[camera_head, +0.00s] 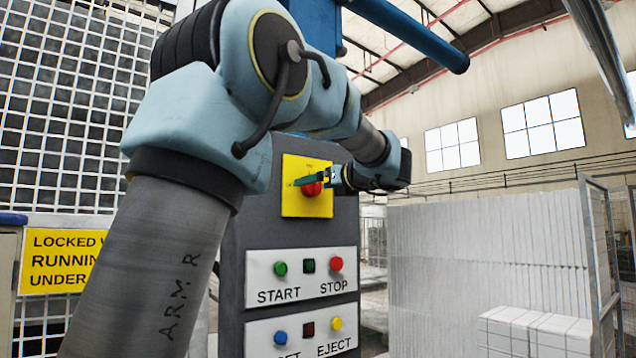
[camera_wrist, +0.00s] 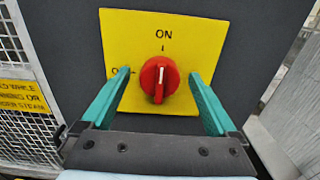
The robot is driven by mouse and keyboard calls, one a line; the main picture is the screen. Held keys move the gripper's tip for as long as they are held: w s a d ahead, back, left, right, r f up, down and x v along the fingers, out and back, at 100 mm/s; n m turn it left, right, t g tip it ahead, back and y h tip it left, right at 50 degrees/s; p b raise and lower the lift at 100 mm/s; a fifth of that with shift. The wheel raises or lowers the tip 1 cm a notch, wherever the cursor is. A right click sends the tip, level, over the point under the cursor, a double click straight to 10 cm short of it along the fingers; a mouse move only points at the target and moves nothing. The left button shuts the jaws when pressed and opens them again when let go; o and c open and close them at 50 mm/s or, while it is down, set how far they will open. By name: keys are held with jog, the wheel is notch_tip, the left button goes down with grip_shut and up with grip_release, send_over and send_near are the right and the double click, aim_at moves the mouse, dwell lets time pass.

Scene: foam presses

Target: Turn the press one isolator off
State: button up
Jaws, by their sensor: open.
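The press isolator is a red rotary knob (camera_wrist: 158,80) on a yellow plate (camera_wrist: 195,35), fixed to a dark grey control cabinet. In the wrist view the knob's white mark is upright, in line with the arrow under the word ON. Another label at the plate's left is partly hidden by a finger. My gripper (camera_wrist: 165,100) is open, with one green finger on each side of the knob and a gap visible on both sides. In the head view the knob (camera_head: 312,186) is partly covered by my gripper (camera_head: 314,180), which reaches in from the right.
Below the isolator are a START and STOP panel (camera_head: 301,293) and a lower panel with an EJECT button (camera_head: 337,324). A mesh guard with a yellow sign (camera_head: 60,262) stands at left. White foam blocks (camera_head: 480,240) stand at right.

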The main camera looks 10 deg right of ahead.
jog(key=c, duration=1.4)
jog(key=shift+o, duration=0.2)
